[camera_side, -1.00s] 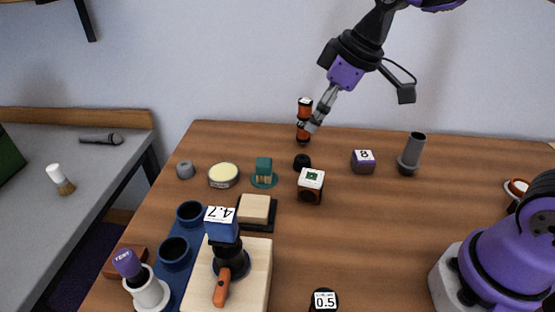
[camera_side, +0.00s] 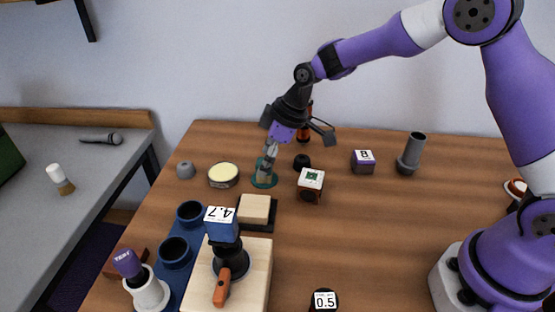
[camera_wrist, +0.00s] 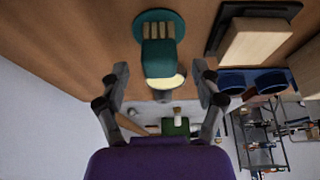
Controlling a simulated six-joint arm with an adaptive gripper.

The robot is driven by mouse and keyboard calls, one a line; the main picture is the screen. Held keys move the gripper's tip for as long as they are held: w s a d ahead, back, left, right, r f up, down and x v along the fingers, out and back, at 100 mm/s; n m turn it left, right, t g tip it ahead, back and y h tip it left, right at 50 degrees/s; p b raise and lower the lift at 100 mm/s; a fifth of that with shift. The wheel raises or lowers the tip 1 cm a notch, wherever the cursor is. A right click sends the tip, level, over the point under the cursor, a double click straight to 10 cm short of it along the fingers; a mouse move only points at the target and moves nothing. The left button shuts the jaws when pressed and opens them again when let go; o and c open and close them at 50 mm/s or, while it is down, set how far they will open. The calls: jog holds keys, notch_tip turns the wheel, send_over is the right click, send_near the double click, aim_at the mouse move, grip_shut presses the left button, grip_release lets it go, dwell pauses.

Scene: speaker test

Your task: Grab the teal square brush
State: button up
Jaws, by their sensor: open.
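The teal square brush (camera_wrist: 158,58) stands on a round teal base (camera_wrist: 180,22), with pale bristle blocks at its lower end. In the wrist view my gripper (camera_wrist: 162,84) is open, with one finger to the left of the brush's teal top and one to the right. Whether either finger touches the brush I cannot tell.
A round cream-topped tin (camera_side: 223,175) stands just left of the brush. A white-topped cube (camera_side: 311,186) and a small black knob (camera_side: 302,161) stand to its right. A wooden block on a black tray (camera_side: 255,209) lies in front.

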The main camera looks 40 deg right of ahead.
jog(key=shift+x, duration=0.9)
jog(key=c, duration=1.2)
grip_shut()
jog(key=shift+r, duration=0.1)
